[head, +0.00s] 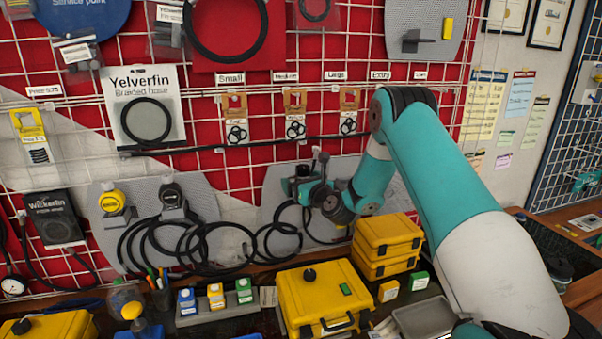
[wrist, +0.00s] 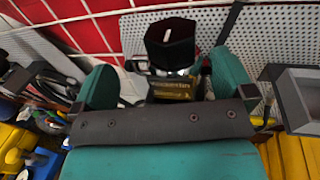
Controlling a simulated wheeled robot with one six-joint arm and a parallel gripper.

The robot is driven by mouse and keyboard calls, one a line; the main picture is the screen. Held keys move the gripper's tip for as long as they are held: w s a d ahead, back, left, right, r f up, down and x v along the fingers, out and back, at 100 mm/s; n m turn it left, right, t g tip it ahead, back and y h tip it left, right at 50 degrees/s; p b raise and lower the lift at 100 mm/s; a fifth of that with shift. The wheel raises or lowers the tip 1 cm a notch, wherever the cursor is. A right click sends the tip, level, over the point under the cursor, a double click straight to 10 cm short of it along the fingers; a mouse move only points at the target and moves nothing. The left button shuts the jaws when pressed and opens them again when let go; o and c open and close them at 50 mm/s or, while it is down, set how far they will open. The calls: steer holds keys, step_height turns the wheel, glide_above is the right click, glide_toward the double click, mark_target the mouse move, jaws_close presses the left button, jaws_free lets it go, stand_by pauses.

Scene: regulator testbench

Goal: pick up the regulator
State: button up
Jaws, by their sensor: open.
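A regulator with a black cap (wrist: 170,42), a silvery neck and a dark body with gold lettering stands between the fingers of my gripper (wrist: 165,80) in the wrist view. The teal fingers are open, one on each side of it; I cannot tell whether either touches it. In the head view my gripper (head: 306,187) is in front of a grey perforated panel (head: 275,185) on the wall grid and mostly hides what is there. A yellow regulator (head: 112,201) and a black one (head: 172,194) hang on another perforated panel to the left.
Black hoses (head: 215,248) loop below the panels. Yellow cases (head: 320,298) and a stack of them (head: 386,240) stand on the bench under my arm. A grey square bracket (wrist: 305,98) juts out at the right in the wrist view.

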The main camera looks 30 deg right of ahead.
steer(key=shift+w+r, duration=0.25)
steer(key=shift+w, duration=0.4)
steer(key=shift+w+d+f+p, duration=0.1)
steer(key=shift+w+f+p, duration=0.15)
steer(key=shift+w+p, duration=0.1)
steer(key=c, duration=1)
steer(key=shift+r, duration=0.1)
steer(key=shift+c, duration=0.2)
steer(key=shift+r, duration=0.1)
